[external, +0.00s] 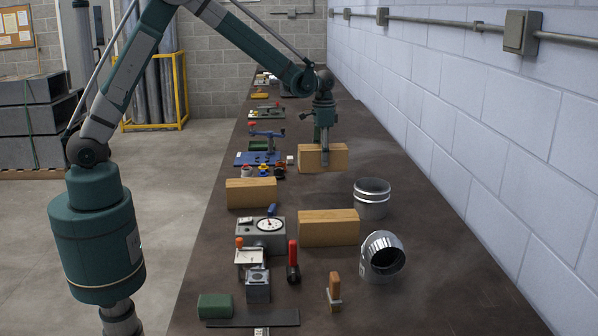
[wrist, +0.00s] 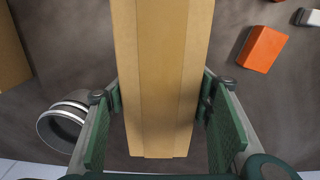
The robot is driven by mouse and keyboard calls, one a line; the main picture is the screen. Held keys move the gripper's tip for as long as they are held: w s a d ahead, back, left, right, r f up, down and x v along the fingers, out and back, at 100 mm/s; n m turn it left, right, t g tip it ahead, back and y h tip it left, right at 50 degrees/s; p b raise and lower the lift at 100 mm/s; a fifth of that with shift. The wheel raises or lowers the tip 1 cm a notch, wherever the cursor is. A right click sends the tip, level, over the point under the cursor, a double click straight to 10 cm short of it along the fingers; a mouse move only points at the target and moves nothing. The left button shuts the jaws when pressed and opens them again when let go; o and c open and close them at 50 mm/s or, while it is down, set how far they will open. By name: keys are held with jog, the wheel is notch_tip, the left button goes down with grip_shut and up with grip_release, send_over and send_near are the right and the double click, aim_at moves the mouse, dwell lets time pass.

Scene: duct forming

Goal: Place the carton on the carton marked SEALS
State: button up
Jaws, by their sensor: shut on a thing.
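My gripper (external: 321,142) is shut on a tan carton (external: 322,160) over the right half of the bench. In the wrist view the held carton (wrist: 155,70) runs lengthwise between the green finger pads. I cannot tell how far it is above the bench. Two similar tan cartons lie nearer the camera: a left carton (external: 251,193) beside the tools, and a right carton (external: 328,229) near the bench middle. Part of a tan carton (wrist: 12,58) shows at the wrist view's left edge. No SEALS marking is readable on any of them.
A short metal duct collar (external: 371,200) and a duct elbow (external: 383,256) stand right of the cartons. Gauges, clamps and a red-handled tool (external: 293,262) fill the left side. An orange block (wrist: 262,48) lies upper right in the wrist view. A block wall bounds the right.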

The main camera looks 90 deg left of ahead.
jog(key=w+d+r+p, duration=0.1)
jog(key=d+r+p, duration=0.3)
jog(key=d, duration=1.5)
notch_tip(320, 180, up, 6)
jog(key=p, duration=0.3)
send_over(328, 216)
jog(key=shift+a+f+m, duration=0.1)
jog(key=shift+f+m, duration=0.15)
jog(key=shift+m, duration=0.05)
jog(key=shift+f, duration=2.9)
jog(key=shift+f, duration=2.1)
jog(key=shift+f, duration=0.15)
